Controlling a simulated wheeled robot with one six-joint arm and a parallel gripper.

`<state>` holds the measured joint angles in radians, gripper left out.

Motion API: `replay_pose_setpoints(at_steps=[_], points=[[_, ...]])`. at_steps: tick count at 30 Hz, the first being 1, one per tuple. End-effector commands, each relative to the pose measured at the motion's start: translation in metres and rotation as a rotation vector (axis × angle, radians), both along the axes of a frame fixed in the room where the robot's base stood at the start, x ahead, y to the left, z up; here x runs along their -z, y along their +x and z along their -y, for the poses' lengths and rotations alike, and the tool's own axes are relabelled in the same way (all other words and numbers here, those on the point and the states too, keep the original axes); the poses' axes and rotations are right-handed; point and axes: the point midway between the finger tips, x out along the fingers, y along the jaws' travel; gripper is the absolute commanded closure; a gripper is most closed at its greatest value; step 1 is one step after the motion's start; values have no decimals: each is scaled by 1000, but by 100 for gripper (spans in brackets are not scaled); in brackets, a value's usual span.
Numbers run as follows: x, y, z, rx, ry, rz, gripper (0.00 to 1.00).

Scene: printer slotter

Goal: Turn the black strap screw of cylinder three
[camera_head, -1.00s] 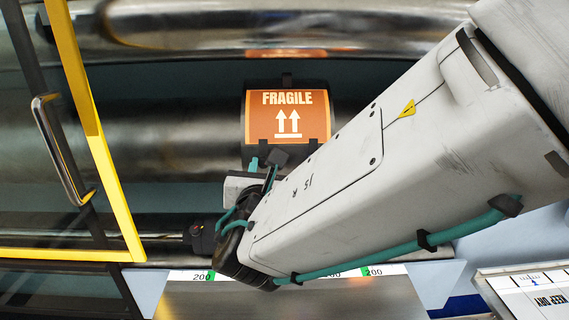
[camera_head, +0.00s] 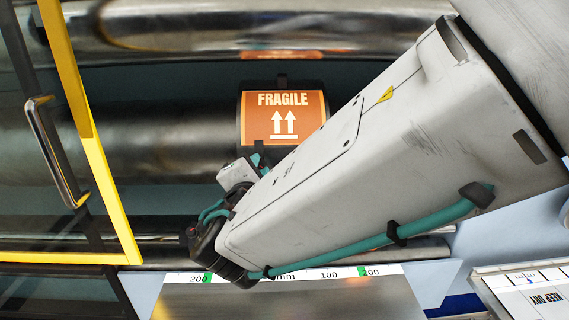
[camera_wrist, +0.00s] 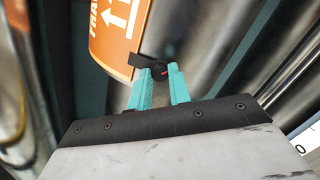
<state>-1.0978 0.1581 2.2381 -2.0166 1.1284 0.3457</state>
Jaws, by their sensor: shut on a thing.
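In the head view, the orange FRAGILE plate (camera_head: 284,117) sits on a dark cylinder (camera_head: 150,140). My gripper there is mostly hidden behind my arm, and the screw is hidden too.
A yellow-framed glass door (camera_head: 100,165) with a metal handle (camera_head: 52,150) stands at the left. A shiny roller (camera_head: 200,28) runs across the top. A ruler strip (camera_head: 300,273) lies below my arm. A labelled panel (camera_head: 530,290) is at the lower right.

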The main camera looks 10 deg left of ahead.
Motion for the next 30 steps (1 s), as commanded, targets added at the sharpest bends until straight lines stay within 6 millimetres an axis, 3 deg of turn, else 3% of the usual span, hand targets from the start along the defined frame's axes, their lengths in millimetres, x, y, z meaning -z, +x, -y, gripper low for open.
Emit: replay_pose_setpoints(at_steps=[10,26,27,29,30], points=[[1,-1,0,15,135,-36,100],[1,-1,0,18,158,-42,100],[1,-1,0,18,158,-42,78],[1,-1,0,17,158,-41,61],[1,-1,0,17,158,-41,59]])
